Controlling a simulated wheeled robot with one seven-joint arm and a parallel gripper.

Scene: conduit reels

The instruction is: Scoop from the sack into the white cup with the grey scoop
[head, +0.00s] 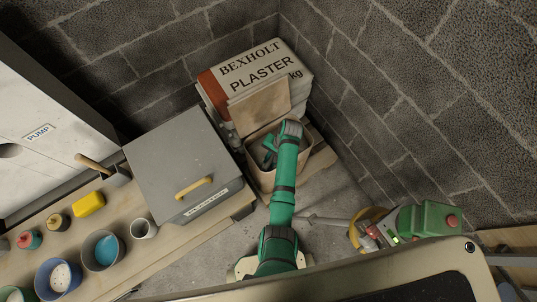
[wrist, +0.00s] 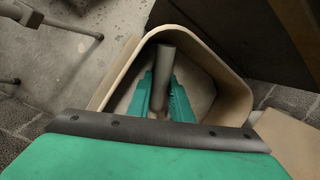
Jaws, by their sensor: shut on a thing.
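The open-topped beige sack (head: 264,184) stands on the floor below the printed plaster bags; its wall (wrist: 232,78) surrounds my fingers in the wrist view. My gripper (wrist: 163,100) reaches down into the opening and is shut on the grey scoop (wrist: 167,62), whose round grey handle stands up between the green fingers. The scoop's lower end is hidden, so I cannot tell whether it carries powder. The white cup (head: 144,228) stands upright on the bench at the left, well away from my gripper.
Printed plaster bags (head: 262,62) stand against the block wall behind the sack. A grey lidded box (head: 178,160) with a yellow handle lies between sack and cup. A blue-lined bowl (head: 102,250) and a yellow block (head: 89,204) are near the cup. A green machine (head: 428,222) stands at right.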

